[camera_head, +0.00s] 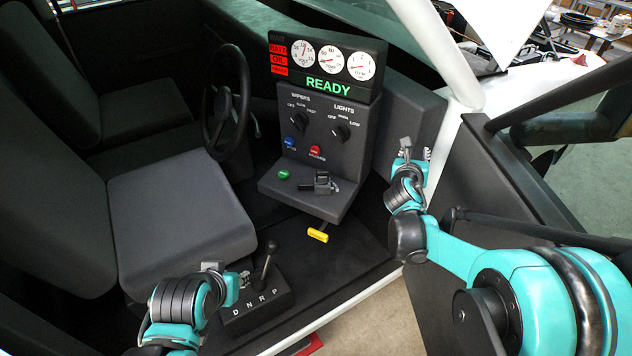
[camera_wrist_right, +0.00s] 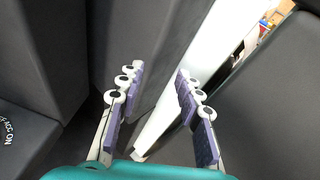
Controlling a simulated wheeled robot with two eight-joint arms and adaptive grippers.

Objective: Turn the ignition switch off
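The ignition switch (camera_head: 322,183) is a small black key-like piece on the flat ledge at the bottom of the dark console, right of a green button. Its exact turn position is too small to read. In the right wrist view only part of its label (camera_wrist_right: 7,132), with "ACC" and "ON", shows at the left edge. My right gripper (camera_head: 416,149) is open and empty, to the right of the console and apart from the switch. Its spread fingers show in the right wrist view (camera_wrist_right: 158,115). My left gripper (camera_head: 228,272) appears open and empty beside the gear shifter.
The console display (camera_head: 325,70) reads READY, with red lamps and gauges. Wiper and light knobs sit below it. A yellow handle (camera_head: 318,235) juts out under the ledge. The gear shifter (camera_head: 262,262), seat (camera_head: 180,210), steering wheel (camera_head: 225,105) and open door (camera_head: 500,190) surround the space.

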